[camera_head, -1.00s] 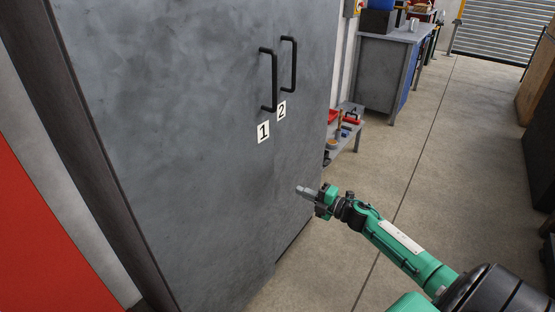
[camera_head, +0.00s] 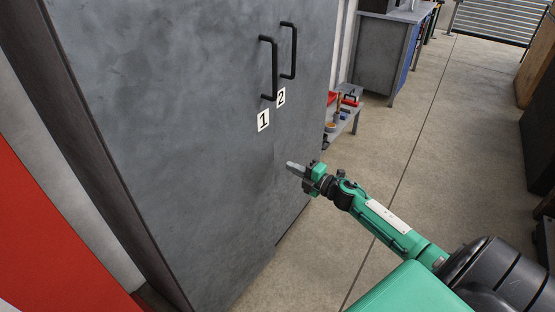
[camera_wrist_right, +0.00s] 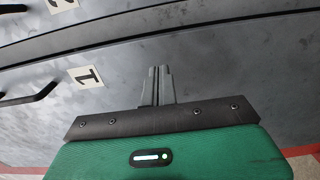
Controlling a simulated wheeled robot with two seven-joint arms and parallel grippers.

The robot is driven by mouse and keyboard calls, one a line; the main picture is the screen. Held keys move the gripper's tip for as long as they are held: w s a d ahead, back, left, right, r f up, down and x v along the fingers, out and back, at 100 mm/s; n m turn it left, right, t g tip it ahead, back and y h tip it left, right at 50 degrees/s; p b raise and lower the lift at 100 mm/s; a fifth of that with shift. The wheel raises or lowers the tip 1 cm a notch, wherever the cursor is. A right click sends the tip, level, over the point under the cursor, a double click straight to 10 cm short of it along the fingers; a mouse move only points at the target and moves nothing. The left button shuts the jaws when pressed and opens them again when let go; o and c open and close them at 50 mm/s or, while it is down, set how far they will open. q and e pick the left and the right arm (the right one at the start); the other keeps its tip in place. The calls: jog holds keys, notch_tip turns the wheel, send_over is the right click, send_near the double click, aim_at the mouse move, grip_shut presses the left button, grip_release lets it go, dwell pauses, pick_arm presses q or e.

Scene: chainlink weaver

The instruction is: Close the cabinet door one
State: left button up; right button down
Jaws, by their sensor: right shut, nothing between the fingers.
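Cabinet door one (camera_head: 170,130) is the large grey panel filling the left half of the head view, with a white "1" label (camera_head: 263,120) and a black bar handle (camera_head: 271,68). It looks shut or nearly shut; a small gap is hard to judge. My right gripper (camera_head: 292,167) is shut and empty, with its fingertips in front of the cabinet below the labels. In the right wrist view, the shut fingers (camera_wrist_right: 157,85) point at the grey panel beside the "1" label (camera_wrist_right: 85,77). Contact cannot be told. My left gripper is not in view.
Cabinet door two (camera_head: 312,110) with its handle (camera_head: 289,50) adjoins on the right. A low shelf with red items (camera_head: 342,122) and a workbench (camera_head: 380,55) stand beyond. A red panel (camera_head: 45,240) is at left.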

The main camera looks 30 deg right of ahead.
aim_at(270, 156)
jog(key=x, duration=0.5)
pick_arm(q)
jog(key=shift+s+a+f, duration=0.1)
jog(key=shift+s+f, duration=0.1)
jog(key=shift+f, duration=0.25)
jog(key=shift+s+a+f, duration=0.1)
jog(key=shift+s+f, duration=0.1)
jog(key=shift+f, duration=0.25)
pick_arm(e)
jog(key=shift+x, duration=0.95)
jog(key=shift+f, duration=0.15)
